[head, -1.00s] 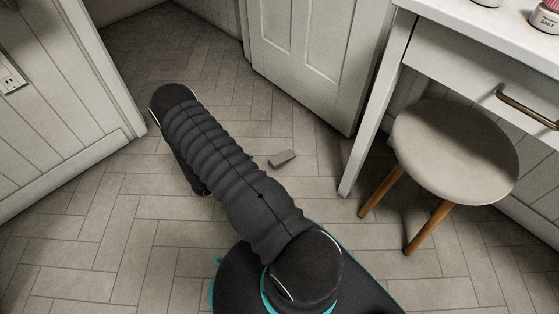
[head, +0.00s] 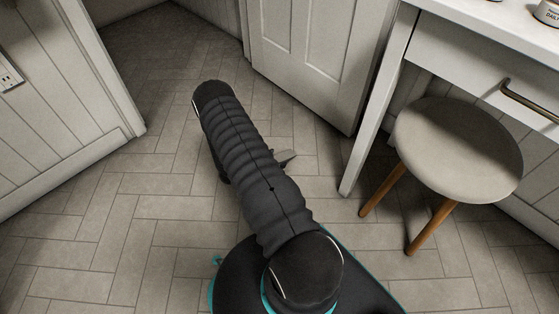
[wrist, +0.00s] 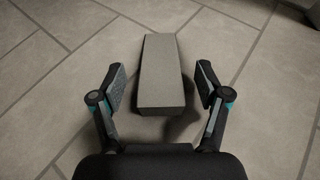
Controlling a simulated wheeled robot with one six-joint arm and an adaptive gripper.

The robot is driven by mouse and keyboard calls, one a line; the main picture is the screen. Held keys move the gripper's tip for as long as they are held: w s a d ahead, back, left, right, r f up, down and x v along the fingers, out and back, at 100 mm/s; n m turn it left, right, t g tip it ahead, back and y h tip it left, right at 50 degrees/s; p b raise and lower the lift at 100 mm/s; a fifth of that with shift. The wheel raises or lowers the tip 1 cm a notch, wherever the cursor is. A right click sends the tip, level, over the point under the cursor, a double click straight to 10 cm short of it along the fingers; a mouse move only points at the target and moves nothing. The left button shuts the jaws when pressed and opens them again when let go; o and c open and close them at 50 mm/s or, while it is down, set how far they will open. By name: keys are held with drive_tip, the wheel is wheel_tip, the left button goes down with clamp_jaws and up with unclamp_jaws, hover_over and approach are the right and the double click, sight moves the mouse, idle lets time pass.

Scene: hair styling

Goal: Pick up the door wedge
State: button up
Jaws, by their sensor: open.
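The door wedge (wrist: 161,72) is a small grey block lying on the tiled floor. In the wrist view it lies ahead of my gripper (wrist: 160,88), its near end between the two open fingers, with a gap on each side. The fingers do not visibly touch it. My gripper is mostly hidden by my arm in the head view.
A white door (head: 305,60) stands beyond the wedge. A white table (head: 425,45) and a round stool (head: 458,148) with wooden legs are at the right. A white panelled wall (head: 60,100) is at the left. The floor (head: 150,190) at left is clear.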

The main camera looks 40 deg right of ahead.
sight(283, 157)
drive_tip(key=shift+x, duration=1.15)
drive_tip(key=c, duration=1.4)
drive_tip(key=shift+r, duration=0.15)
